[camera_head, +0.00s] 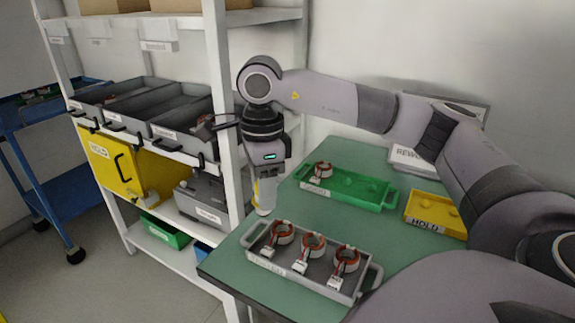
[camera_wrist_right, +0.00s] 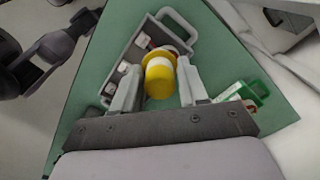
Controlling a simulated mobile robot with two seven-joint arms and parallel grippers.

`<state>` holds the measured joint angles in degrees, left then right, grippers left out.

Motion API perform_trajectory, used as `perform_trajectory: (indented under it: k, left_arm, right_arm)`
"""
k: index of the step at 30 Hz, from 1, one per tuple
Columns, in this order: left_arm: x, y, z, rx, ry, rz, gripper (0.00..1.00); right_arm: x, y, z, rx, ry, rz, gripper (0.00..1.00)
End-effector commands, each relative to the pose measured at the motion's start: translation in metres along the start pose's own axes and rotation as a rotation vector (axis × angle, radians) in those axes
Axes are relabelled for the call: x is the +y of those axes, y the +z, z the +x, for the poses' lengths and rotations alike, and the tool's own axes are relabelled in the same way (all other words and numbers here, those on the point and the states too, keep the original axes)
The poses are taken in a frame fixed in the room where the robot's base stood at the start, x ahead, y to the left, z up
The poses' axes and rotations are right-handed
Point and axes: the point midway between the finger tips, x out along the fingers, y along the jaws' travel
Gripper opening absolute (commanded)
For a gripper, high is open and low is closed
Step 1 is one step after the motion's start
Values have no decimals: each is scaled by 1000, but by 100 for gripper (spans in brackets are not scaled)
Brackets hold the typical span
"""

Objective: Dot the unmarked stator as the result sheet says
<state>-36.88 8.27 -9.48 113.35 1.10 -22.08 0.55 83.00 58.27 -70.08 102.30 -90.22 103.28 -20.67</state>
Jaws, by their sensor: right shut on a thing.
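My right gripper (camera_head: 264,190) points down above the left edge of the green table, shut on a white and yellow cylindrical marker (camera_head: 263,206). In the right wrist view the marker (camera_wrist_right: 159,82) shows its yellow end between the two fingers. A grey tray (camera_head: 364,290) holds three stators, copper-coloured rings with white tags: a left one (camera_head: 281,233), a middle one (camera_head: 313,245) and a right one (camera_head: 346,258). Another stator (camera_head: 323,170) sits at the left end of a green tray (camera_head: 372,205). Any dots are too small to tell. My left gripper is not in view in the head view.
A yellow tray labelled HOLD (camera_head: 437,228) stands right of the green tray. A white, partly hidden sign (camera_head: 408,157) starts with "REWO". A white shelf post (camera_head: 217,90) and grey bins (camera_head: 184,113) stand close left of my right gripper. A blue cart (camera_head: 55,165) is far left.

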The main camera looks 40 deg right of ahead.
Motion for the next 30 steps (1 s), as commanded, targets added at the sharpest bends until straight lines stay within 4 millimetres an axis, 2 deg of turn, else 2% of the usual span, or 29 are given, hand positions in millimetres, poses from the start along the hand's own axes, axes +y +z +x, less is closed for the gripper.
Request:
perform_trajectory:
  k: [9,15,23,30]
  left_arm:
    - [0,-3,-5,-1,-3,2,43]
    - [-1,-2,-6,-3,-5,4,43]
    - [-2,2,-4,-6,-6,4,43]
    - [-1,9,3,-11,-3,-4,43]
  right_arm:
    - [-13,-33,-12,11,-2,580,13]
    - [-17,-46,-17,17,-6,818,13]
    - [-18,-51,-15,19,-8,905,13]
    - [-18,-51,1,19,-8,903,13]
